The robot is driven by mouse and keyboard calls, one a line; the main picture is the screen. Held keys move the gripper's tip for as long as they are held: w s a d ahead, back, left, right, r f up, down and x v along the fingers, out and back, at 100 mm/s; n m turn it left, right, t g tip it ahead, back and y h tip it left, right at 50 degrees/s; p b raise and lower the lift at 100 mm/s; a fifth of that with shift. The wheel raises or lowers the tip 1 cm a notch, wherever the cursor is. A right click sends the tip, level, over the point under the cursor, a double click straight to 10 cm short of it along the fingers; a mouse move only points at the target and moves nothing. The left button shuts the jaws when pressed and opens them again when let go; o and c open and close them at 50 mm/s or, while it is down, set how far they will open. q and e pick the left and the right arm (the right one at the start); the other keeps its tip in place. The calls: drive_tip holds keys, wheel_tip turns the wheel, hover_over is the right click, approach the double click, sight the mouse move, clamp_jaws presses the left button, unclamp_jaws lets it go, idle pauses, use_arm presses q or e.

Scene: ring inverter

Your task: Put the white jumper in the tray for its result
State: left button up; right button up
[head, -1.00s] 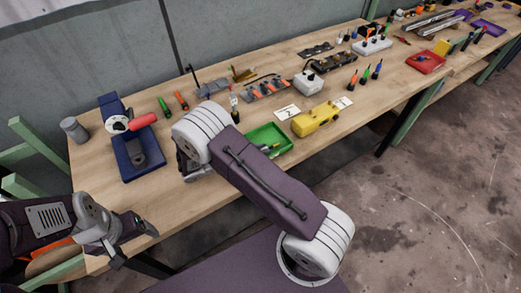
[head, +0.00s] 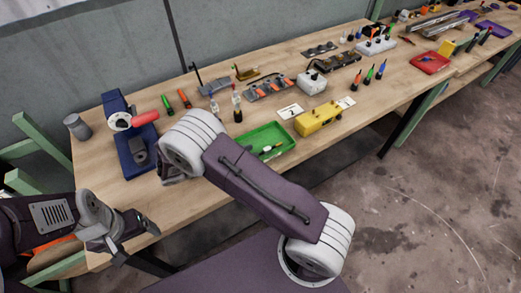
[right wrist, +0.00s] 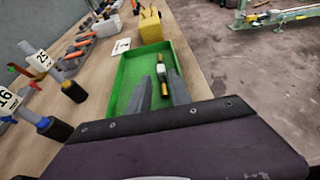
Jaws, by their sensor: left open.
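The green tray (head: 285,131) stands near the front edge of the bench; it also fills the middle of the right wrist view (right wrist: 122,88). A small white jumper (right wrist: 161,72) with black and brass-coloured ends lies in it. The jumper appears between the two grey fingers of my right gripper (right wrist: 160,92), which are apart over the tray's near part; I see no finger touching it. In the head view the right fingers are hidden behind my own arm. My left gripper (head: 130,240) is open and empty at the bench's front left corner.
A blue device with a red handle (head: 145,119) stands on the left. Black plugs with number tags (right wrist: 74,90) stand left of the tray. A yellow box (head: 318,118), a card (head: 290,111) and a white block (head: 311,82) are nearby. A red tray (head: 430,63) is farther right.

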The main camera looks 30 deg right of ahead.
drive_tip(key=v, duration=0.5)
drive_tip(key=shift+a+r, duration=0.15)
drive_tip(key=shift+a, duration=0.15)
